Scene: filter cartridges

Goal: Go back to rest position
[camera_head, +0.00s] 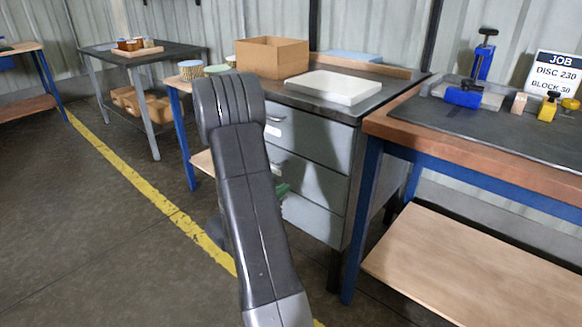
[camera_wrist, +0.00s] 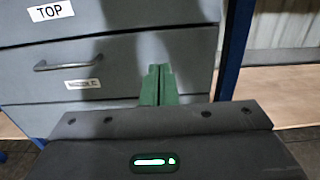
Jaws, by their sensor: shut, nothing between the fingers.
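My gripper (camera_wrist: 159,72) shows in the wrist view as two green fingers close together, shut with nothing between them. It points at the front of a grey drawer cabinet (camera_wrist: 165,55). I cannot tell if the fingertips touch the cabinet. In the head view my arm rises in front of the cabinet (camera_head: 318,180), and most of the gripper is hidden behind it; only a bit of green shows beside the arm. The drawers look closed. One upper drawer front bears a TOP label (camera_wrist: 50,10), and a bar handle (camera_wrist: 68,63) sits on the drawer below.
On the cabinet are an open cardboard box (camera_head: 272,57) and a white tray (camera_head: 333,87). A wooden-edged workbench (camera_head: 480,145) with a JOB sign (camera_head: 553,74) stands close on the right. A dark table (camera_head: 180,53) stands at back left. The floor (camera_head: 75,230) at left is clear.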

